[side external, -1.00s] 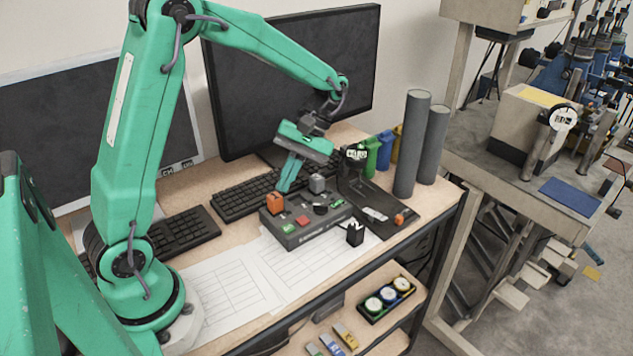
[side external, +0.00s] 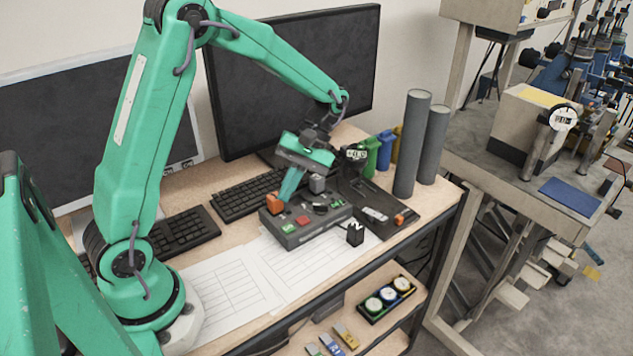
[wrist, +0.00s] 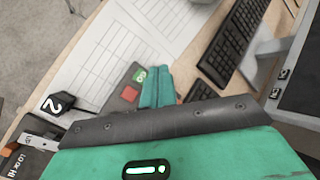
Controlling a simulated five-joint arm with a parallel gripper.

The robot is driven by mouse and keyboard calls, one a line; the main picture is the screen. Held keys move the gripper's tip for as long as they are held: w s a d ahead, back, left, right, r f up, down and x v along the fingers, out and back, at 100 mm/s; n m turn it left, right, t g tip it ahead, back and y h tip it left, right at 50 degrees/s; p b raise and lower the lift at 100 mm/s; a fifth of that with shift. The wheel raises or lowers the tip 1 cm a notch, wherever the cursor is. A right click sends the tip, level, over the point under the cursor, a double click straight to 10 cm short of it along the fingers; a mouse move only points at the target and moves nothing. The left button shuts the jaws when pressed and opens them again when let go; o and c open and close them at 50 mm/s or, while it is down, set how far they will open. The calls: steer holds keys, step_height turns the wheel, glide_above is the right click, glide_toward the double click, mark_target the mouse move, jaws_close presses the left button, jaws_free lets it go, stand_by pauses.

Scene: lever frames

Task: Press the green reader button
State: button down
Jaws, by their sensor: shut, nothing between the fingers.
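The green button (side external: 289,228) is on the front left of a dark grey control box (side external: 318,230), beside a red square button (side external: 303,219). My gripper (side external: 286,198) is shut and empty, its fingers pointing down above the back left of the box, near an orange block-shaped switch (side external: 274,203). In the wrist view the green button (wrist: 139,74) shows just left of my closed fingertips (wrist: 157,70), with the red button (wrist: 130,94) below it. I see no contact with the green button.
A grey knob (side external: 317,183) and a black dial (side external: 320,208) are also on the box. A small black block (side external: 355,234) stands at its right. Paper sheets (side external: 230,284) lie in front, a keyboard (side external: 245,194) behind. Tall grey cylinders (side external: 410,145) stand right.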

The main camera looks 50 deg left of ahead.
mark_target(291, 226)
steer(key=shift+f, duration=3.2)
steer(key=shift+f, duration=0.75)
stand_by(0.5)
steer(key=shift+r, duration=0.1)
stand_by(0.4)
steer(key=shift+r, duration=0.7)
steer(key=shift+r, duration=0.1)
steer(key=shift+r, duration=2.4)
steer(key=shift+d+r, duration=0.1)
steer(key=shift+r, duration=0.05)
